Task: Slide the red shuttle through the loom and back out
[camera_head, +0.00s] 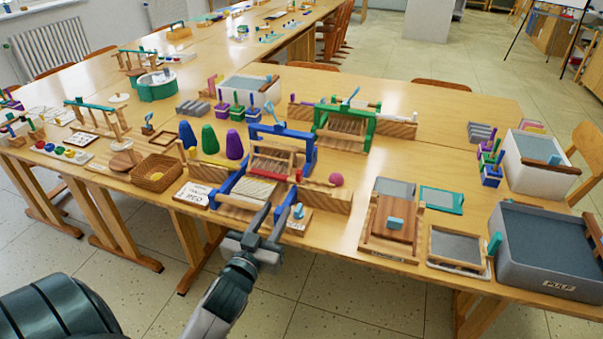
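The blue-framed loom (308,158) stands near the front edge of the table, with pale threads and wooden bars inside its frame. A small red piece (298,175) shows at its right side, low by the front frame; it looks like the end of the red shuttle, and the rest is hidden or too small to tell. My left gripper (277,209) is at the front of the loom, its two dark fingers pointing toward it with a gap between them. It looks open and empty, below and left of the red piece. My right gripper is out of view.
A pink ball (336,179) sits right of the loom, on or behind a wooden block. A green-framed loom (345,126) stands behind. A wooden press (392,218) and grey tub (545,250) are right.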

